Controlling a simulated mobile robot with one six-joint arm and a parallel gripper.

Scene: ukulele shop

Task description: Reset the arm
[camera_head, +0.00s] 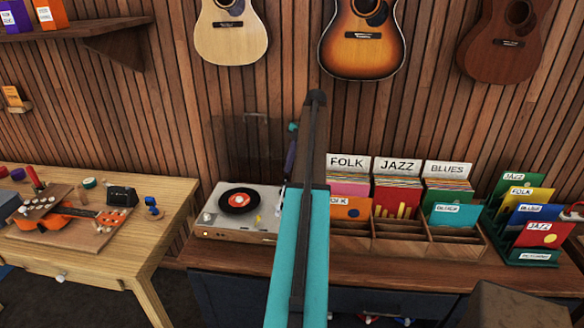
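My arm shows as a long teal and dark link rising from the bottom middle to a dark rounded end in front of the slatted wall. I cannot make out my gripper or its fingers. A narrow purple and teal shape (291,158) shows just left of the arm, partly hidden by it; I cannot tell what it is.
A turntable (205,228) and a wooden record bin (400,240) stand on the dark cabinet, with a green record rack (530,257) at right. A wooden workbench (150,212) holds an orange ukulele (62,224) and tools. Guitars, including a sunburst one (362,42), hang above.

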